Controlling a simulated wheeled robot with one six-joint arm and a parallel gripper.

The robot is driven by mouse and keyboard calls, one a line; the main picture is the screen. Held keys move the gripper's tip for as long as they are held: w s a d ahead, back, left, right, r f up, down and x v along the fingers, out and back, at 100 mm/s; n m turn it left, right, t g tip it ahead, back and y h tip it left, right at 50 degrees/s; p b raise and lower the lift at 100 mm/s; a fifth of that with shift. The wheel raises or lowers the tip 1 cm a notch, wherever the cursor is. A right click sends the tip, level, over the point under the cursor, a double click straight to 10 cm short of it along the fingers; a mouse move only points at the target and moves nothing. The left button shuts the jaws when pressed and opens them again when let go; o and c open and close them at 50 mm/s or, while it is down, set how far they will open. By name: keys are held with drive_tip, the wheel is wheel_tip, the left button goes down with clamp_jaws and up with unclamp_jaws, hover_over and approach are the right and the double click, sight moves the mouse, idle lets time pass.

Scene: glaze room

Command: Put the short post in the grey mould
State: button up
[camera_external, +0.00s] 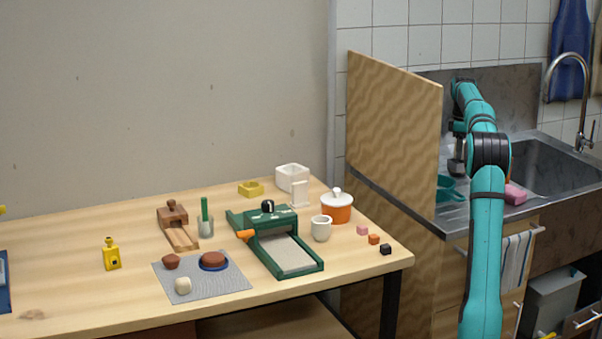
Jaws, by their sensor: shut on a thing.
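My gripper (456,166) is over the metal counter at the left of the sink, just right of the wooden panel. It points down and is small in this view. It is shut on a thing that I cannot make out. I cannot pick out the short post or a grey mould for sure. A white open square box (292,177) and a small yellow mould-like block (250,188) stand at the back of the wooden table. The panel and my arm hide part of the counter.
Teal ware (447,190) stands below my gripper, and a pink block (515,194) lies right of my arm. The tall wooden panel (393,150) separates counter and table (90,285). The table holds a green press (280,245), orange pot (337,208) and small cubes (374,239).

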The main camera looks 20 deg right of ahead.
drive_tip(key=shift+f, duration=0.6)
drive_tip(key=o, duration=1)
wheel_tip(320, 180, up, 13)
drive_tip(key=shift+r, duration=0.1)
